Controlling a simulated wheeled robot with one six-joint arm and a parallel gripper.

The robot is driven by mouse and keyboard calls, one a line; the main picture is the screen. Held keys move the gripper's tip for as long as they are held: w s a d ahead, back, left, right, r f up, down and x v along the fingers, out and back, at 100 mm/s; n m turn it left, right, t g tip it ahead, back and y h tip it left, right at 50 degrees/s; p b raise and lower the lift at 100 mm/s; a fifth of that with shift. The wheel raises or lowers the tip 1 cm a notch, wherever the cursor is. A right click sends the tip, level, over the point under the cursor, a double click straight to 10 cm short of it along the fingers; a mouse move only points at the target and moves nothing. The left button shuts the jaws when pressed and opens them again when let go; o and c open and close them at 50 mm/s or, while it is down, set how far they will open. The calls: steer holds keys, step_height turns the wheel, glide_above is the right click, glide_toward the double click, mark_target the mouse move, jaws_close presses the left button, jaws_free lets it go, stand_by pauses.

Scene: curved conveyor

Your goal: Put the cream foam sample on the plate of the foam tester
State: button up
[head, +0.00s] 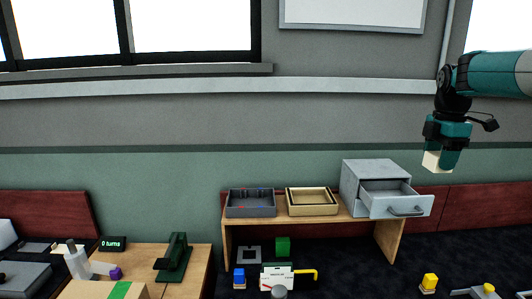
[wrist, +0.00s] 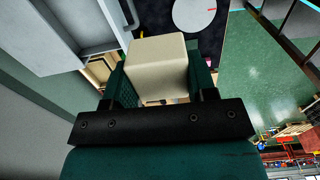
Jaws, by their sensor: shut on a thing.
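The cream foam sample (head: 432,162) is a pale block held at the tip of my gripper (head: 441,160), high at the right in the head view. In the wrist view the sample (wrist: 158,66) sits between the two green fingers of my gripper (wrist: 161,80), which is shut on it. It hangs in the air, clear of any surface. A dark green upright device (head: 176,257) stands on the wooden table at the lower left; I cannot tell for sure whether it is the foam tester.
A grey cabinet (head: 377,172) with an open drawer (head: 398,207) stands on a wooden bench, left of and below my gripper. A dark tray (head: 250,210) and a cream tray (head: 312,210) are beside it. A small display (head: 112,244) stands near the green device.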

steer(key=s+a+f+m+b, duration=0.1)
steer(key=s+a+f+m, duration=0.2)
steer(key=f, duration=0.6)
steer(key=s+a+f+m+b, duration=0.1)
steer(key=s+a+f+m, duration=0.15)
steer(key=f+m, duration=0.5)
steer(key=s+a+f+m+b, duration=0.15)
steer(key=a+f, duration=0.25)
steer(key=f, duration=0.6)
steer(key=s+a+f+m, duration=0.2)
steer(key=s+f+m, duration=0.4)
steer(key=s+f, duration=0.4)
steer(key=shift+s+a+f+b, duration=0.2)
steer(key=shift+a+f+b, duration=0.1)
steer(key=shift+f, duration=0.55)
